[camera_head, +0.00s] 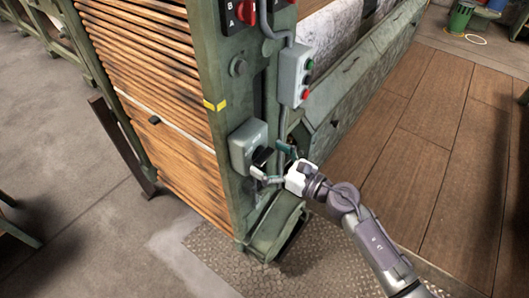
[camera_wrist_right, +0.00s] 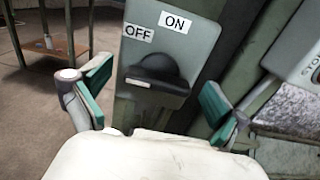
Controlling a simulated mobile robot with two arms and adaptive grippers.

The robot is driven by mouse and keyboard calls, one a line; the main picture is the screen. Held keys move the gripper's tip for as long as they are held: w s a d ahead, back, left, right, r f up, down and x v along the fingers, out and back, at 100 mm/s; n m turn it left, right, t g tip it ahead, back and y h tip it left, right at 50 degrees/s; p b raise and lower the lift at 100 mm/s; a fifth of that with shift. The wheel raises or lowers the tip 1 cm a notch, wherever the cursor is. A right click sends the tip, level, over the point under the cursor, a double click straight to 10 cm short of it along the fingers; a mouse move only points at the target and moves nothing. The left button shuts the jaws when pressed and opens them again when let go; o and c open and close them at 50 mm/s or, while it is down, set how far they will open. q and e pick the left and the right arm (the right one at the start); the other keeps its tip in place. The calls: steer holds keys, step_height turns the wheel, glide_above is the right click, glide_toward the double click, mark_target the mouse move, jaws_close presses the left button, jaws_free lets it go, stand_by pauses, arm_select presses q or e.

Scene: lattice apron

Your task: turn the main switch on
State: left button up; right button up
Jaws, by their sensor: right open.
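The main switch is a grey box (camera_head: 247,140) on the green machine post. In the right wrist view the box (camera_wrist_right: 195,45) carries an OFF label (camera_wrist_right: 138,33) at left and an ON label (camera_wrist_right: 174,22) to its right. Below them is a black rotary knob (camera_wrist_right: 160,70) with a white mark at its left end. The knob (camera_head: 262,156) also shows in the head view, partly hidden. My right gripper (camera_head: 270,160) is open in front of the box; in the wrist view its green-padded fingers (camera_wrist_right: 154,77) stand either side of the knob, apparently apart from it. My left gripper is out of view.
A grey button box (camera_head: 295,76) with green and red buttons hangs on the machine above the gripper. A panel with red switches (camera_head: 244,12) is higher up. Stacked wooden slats (camera_head: 150,70) fill the machine's left side. Wooden floor (camera_head: 440,130) is open at right.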

steer(key=shift+w+a, duration=0.3)
steer(key=shift+a, duration=0.1)
steer(key=c, duration=1.2)
steer(key=shift+o, duration=0.2)
